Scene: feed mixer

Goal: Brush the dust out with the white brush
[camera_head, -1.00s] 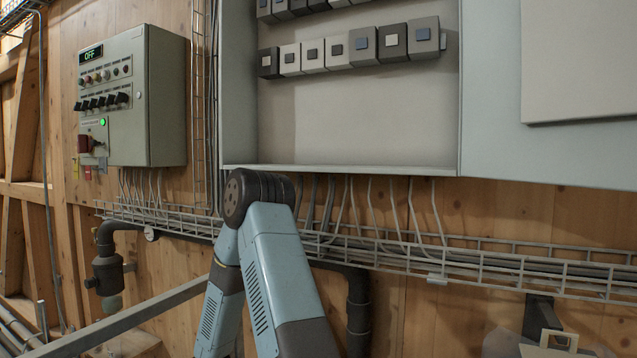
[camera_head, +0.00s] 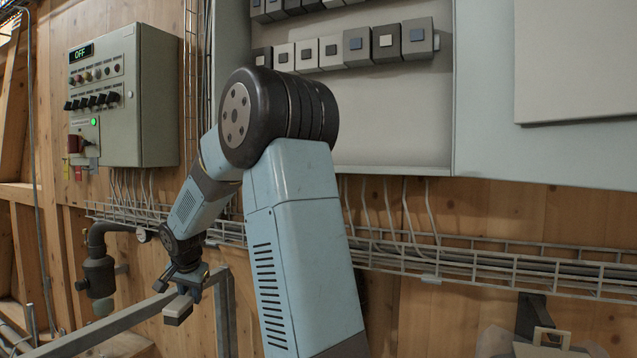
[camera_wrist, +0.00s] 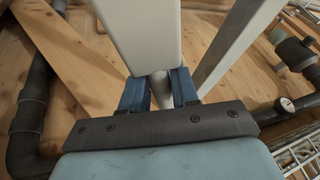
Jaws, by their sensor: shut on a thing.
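My gripper (camera_head: 188,282) is at the lower left in the head view, pointing down beside the grey metal rail. It is shut on the white brush (camera_head: 178,309), which shows there as a small pale block with a darker underside. In the wrist view the blue fingers of my gripper (camera_wrist: 159,92) close around the brush's narrow neck, and the wide white body of the brush (camera_wrist: 143,32) extends beyond them. The bristles cannot be made out. The open grey cabinet (camera_head: 393,150) is up and to the right, apart from the brush. No dust can be made out; my arm covers part of the cabinet.
A row of switch modules (camera_head: 357,47) crosses the cabinet. A control box (camera_head: 150,100) reading OFF hangs at the left. A wire cable tray (camera_head: 480,268) runs below the cabinet. A grey rail (camera_head: 125,318) lies close to the brush. A dark pipe (camera_head: 99,277) is at the left.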

